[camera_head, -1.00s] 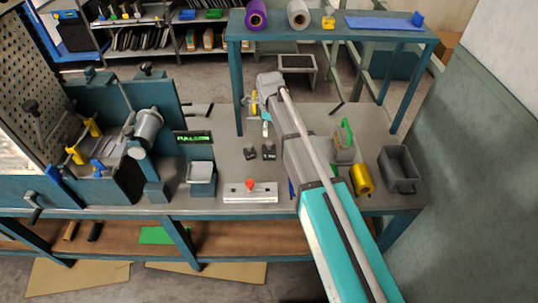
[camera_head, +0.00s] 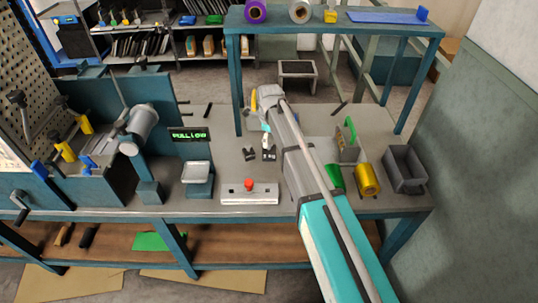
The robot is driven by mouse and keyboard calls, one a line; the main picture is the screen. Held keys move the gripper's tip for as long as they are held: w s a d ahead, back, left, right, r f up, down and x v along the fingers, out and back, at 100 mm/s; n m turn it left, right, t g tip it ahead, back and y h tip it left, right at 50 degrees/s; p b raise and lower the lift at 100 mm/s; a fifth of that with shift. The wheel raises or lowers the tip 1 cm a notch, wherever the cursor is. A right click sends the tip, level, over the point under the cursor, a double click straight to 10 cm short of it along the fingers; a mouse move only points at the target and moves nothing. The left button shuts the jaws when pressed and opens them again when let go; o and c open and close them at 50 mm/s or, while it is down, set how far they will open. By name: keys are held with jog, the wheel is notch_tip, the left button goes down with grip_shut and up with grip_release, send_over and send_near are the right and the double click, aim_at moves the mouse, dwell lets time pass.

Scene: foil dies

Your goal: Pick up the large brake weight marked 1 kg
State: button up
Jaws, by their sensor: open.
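Two small dark weights stand side by side on the bench: a left weight (camera_head: 250,155) and a right weight (camera_head: 269,154). Their markings are too small to read, so I cannot tell which is marked 1 kg. The right one looks slightly larger. My gripper (camera_head: 266,134) hangs from the arm's end just behind and above the right weight. It is open, with nothing seen between its fingers. The arm covers part of the bench right of the weights. Whether the fingers touch the right weight cannot be told.
A white plate with a red knob (camera_head: 249,188) lies in front of the weights. A scale-like tray (camera_head: 197,172) and lit display (camera_head: 189,135) stand left. Gold roll (camera_head: 367,179), green roll (camera_head: 335,177) and grey bin (camera_head: 404,168) are right. A raised shelf (camera_head: 300,29) stands behind.

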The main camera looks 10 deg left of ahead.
aim_at(269, 149)
jog(key=shift+f, duration=0.1)
dwell(0.3)
jog(key=shift+a+f+b, duration=0.1)
jog(key=shift+f+b, duration=2.4)
jog(key=shift+b, duration=0.1)
jog(key=c, duration=1.1)
